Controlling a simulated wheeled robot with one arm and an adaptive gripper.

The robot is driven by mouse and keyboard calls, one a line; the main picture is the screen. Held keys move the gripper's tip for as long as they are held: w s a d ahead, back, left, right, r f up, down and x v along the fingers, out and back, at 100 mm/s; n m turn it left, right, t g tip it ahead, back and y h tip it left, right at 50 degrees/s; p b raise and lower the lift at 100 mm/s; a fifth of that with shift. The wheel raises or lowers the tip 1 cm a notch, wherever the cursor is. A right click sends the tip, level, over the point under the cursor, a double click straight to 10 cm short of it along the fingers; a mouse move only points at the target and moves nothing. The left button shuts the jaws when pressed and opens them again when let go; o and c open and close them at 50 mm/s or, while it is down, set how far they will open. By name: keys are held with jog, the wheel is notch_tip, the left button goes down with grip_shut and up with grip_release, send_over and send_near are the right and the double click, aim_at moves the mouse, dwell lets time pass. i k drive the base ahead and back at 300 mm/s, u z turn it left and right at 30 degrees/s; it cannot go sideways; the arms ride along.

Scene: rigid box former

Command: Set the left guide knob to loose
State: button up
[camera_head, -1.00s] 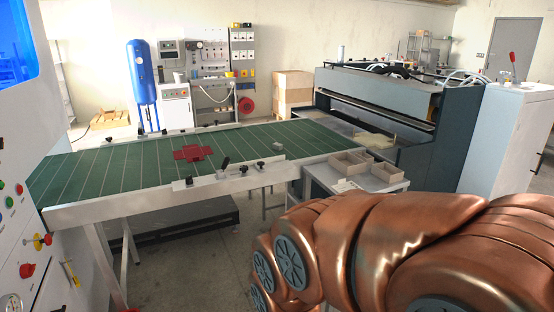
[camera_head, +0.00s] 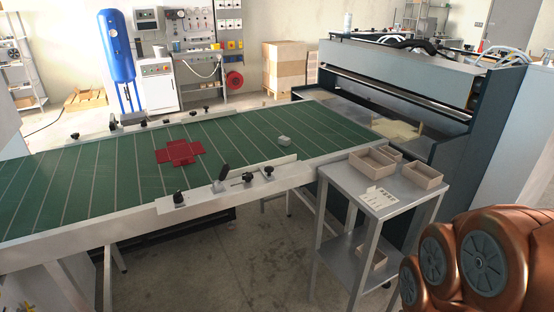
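A near guide rail (camera_head: 215,188) lies along the front edge of the green conveyor table (camera_head: 110,185). It carries a black knob (camera_head: 179,198) at its left end and two more black knobs, one in the middle (camera_head: 248,178) and one to the right (camera_head: 268,172). A dark upright lever or paddle (camera_head: 222,173) stands between the left and middle knobs. A far guide rail on the opposite edge also has several small black knobs, such as one at its left (camera_head: 75,136). Knob settings are too small to read. My copper arm shows at lower right; my gripper is out of view.
A red cross-shaped blank (camera_head: 180,152) and a small grey block (camera_head: 284,141) lie on the conveyor. A grey side table (camera_head: 400,192) with small trays (camera_head: 372,161) stands right of the rail. A large dark machine is behind it. Floor in front is clear.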

aim_at(248, 175)
jog(key=u, duration=0.25)
jog(key=i, duration=1.1)
jog(key=u, duration=0.7)
